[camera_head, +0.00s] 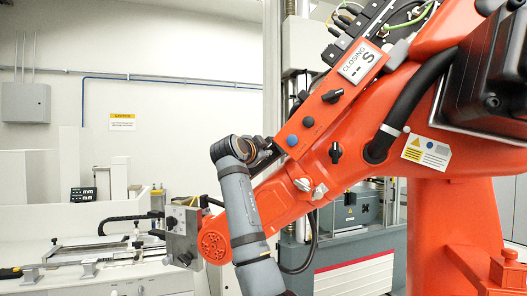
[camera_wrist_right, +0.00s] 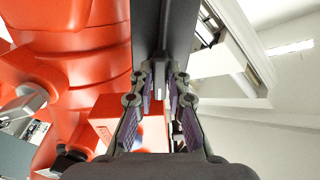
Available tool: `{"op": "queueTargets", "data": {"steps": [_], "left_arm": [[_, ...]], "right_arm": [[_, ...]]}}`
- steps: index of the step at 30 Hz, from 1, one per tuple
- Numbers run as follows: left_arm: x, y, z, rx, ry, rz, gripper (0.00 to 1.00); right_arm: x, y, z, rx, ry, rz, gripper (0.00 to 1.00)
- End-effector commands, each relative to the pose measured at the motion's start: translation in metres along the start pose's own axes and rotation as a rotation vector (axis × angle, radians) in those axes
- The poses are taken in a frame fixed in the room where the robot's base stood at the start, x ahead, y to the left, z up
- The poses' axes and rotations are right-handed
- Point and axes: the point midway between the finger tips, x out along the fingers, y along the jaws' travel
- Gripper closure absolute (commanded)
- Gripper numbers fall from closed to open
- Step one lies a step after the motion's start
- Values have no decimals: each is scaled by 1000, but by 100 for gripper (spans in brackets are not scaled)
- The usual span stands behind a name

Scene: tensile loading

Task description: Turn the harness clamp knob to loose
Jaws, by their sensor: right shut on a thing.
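My right gripper (camera_head: 266,152) reaches up from the bottom in the camera_head view and bends toward the side of the orange arm's housing. In the right wrist view its two fingers (camera_wrist_right: 160,78) are closed around a dark grey knob (camera_wrist_right: 160,93) with a white pointer line, which I take as the harness clamp knob. The fingers hide most of it, and its turned position against any label cannot be read. In the camera_head view the held knob is hidden behind the gripper. My left gripper is not in view.
The big orange arm (camera_head: 370,120) fills the right side. Another black knob (camera_head: 336,152) sits lower. A metal block (camera_head: 183,235) is close to the arm's left end.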

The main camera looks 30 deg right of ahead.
Motion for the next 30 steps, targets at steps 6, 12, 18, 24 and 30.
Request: {"op": "queueTargets", "data": {"steps": [6,12,18,24,30], "left_arm": [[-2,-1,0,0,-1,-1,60],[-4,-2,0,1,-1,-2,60],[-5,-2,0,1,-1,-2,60],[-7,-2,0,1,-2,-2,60],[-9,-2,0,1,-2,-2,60]], "right_arm": [[0,0,-1,-159,3,-1,100],[0,1,-2,-348,3,-1,100],[0,2,-3,-537,4,-2,100],[0,2,-4,-727,4,-2,100],[0,3,-5,-916,5,-2,100]]}}
